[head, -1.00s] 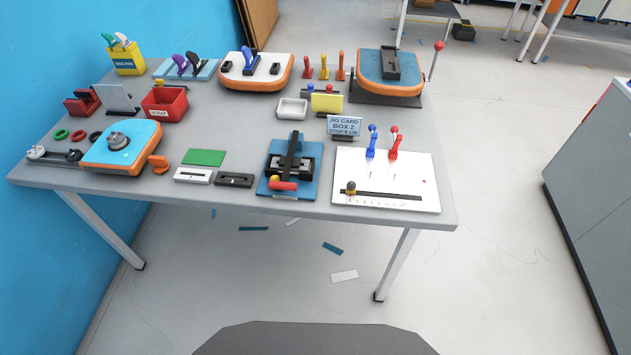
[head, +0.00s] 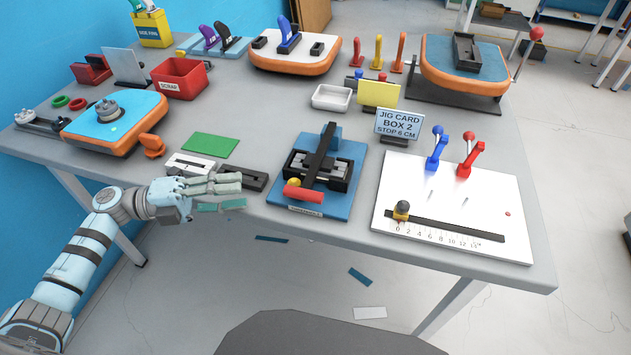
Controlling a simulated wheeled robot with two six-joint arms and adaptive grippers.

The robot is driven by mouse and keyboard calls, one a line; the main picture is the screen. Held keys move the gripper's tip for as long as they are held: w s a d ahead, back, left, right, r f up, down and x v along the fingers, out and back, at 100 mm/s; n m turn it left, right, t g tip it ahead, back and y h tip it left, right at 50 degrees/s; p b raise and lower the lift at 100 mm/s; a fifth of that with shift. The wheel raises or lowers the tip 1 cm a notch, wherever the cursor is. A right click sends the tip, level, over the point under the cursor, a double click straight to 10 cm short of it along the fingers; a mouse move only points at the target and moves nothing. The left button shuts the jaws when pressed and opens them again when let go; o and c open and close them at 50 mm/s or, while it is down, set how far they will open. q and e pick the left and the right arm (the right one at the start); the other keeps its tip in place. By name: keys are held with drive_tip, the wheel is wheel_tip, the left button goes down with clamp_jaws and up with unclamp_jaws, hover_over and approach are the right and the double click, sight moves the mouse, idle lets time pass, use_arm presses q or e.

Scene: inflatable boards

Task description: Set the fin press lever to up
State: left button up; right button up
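No label that I can read names the fin press. At the back right, a blue and orange board (head: 440,75) on a dark base holds a black block. Beside it, a metal lever with a red ball knob (head: 536,34) stands up, leaning slightly right. At the table front, a blue-based fixture (head: 345,185) has a black arm and a red handle (head: 303,191) lying low at its front. My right gripper is not in view.
A jig card (head: 398,124), a white tray (head: 332,97) and a red scrap box (head: 180,80) stand behind. A green sheet (head: 210,145) lies near my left gripper.

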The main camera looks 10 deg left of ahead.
use_arm(q)
drive_tip(key=d, duration=0.1)
approach(306, 188)
drive_tip(key=d, duration=0.1)
drive_tip(key=w+d, duration=0.1)
drive_tip(key=d, duration=0.1)
drive_tip(key=shift+d+m+g+p, duration=0.2)
drive_tip(key=shift+m+g+p, duration=0.1)
drive_tip(key=shift+p, duration=0.1)
drive_tip(key=x, duration=0.5)
drive_tip(key=shift+w+f, duration=0.3)
drive_tip(key=shift+w, duration=0.15)
drive_tip(key=shift+d, duration=0.3)
drive_tip(key=shift+d+r, duration=0.1)
drive_tip(key=shift+d, duration=0.15)
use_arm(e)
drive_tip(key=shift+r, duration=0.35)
use_arm(q)
drive_tip(key=shift+w, duration=0.1)
clamp_jaws()
